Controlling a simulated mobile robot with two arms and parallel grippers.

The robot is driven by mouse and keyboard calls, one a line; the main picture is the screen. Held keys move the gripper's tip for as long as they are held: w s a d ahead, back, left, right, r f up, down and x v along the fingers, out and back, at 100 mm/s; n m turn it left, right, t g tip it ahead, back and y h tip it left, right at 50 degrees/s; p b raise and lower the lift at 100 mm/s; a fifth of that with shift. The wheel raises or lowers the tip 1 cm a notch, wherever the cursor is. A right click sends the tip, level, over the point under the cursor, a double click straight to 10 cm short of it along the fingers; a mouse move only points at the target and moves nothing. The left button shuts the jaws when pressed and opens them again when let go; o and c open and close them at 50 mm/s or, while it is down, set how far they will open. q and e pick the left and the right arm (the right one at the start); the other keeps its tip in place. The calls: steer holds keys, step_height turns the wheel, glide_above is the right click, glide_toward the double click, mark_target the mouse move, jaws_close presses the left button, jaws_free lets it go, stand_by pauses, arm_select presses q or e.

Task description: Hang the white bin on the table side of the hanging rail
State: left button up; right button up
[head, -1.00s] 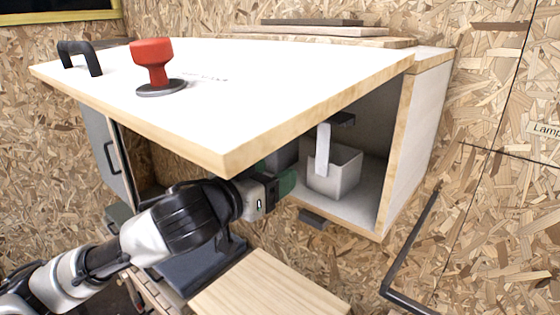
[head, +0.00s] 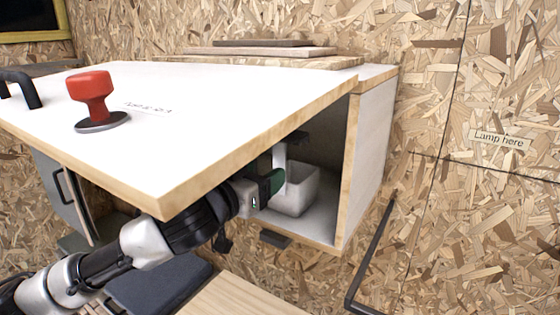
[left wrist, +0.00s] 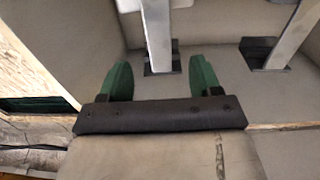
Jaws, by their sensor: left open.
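The white bin (head: 298,197) stands upright inside the open compartment under the white tabletop. A pale upright strip (head: 279,160) rises at its left side towards a dark piece under the top. My left gripper (head: 270,187) reaches in from the left, its green fingertip beside the strip. In the left wrist view the gripper (left wrist: 160,78) is open, with a pale bar (left wrist: 156,32) between and beyond its green fingers. A second pale bar (left wrist: 284,36) is to the right. Contact cannot be told. My right gripper is not in view. I cannot identify the hanging rail for certain.
The tabletop (head: 215,95) overhangs my left arm and carries a red-knobbed stamp-like object (head: 93,100). The compartment's side wall (head: 368,150) closes the right. A dark bent bar (head: 372,255) is on the chipboard wall. A wooden board (head: 245,298) lies below my arm.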

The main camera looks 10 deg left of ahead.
mark_target(279, 151)
arm_select(q)
steer(key=shift+p+x, duration=0.55)
steer(key=shift+x, duration=2.9)
steer(key=c, duration=1)
steer(key=shift+c, duration=0.2)
steer(key=shift+r+p, duration=1.2)
steer(key=shift+r, duration=0.1)
steer(key=shift+s, duration=0.15)
